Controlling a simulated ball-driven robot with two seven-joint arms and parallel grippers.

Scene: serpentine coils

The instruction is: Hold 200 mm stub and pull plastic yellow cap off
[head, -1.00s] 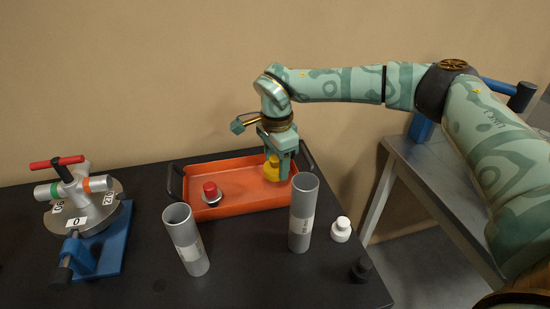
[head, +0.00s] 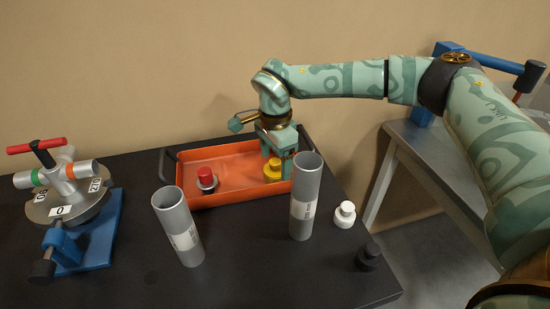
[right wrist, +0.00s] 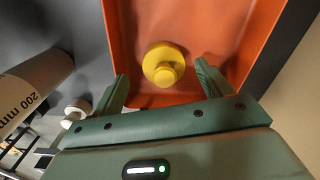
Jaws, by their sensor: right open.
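The 200 mm stub (head: 305,200) is a grey tube standing upright on the black table, in front of the tray's right end. Its top is open and bare. Its "200 mm" label shows in the right wrist view (right wrist: 32,90). The yellow cap (head: 271,172) sits knob up on the floor of the orange tray, apart from the stub. It also shows in the right wrist view (right wrist: 163,66). My right gripper (head: 281,152) is open over the tray, its two fingers apart with the cap lying beyond and between them. My left gripper is out of view.
The orange tray (head: 228,200) also holds a red cap (head: 206,177). Another grey tube (head: 179,228) stands left of the stub. A white cap (head: 344,213) and a black cap (head: 368,256) lie to the right. A blue-based clamp fixture (head: 92,232) stands at left.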

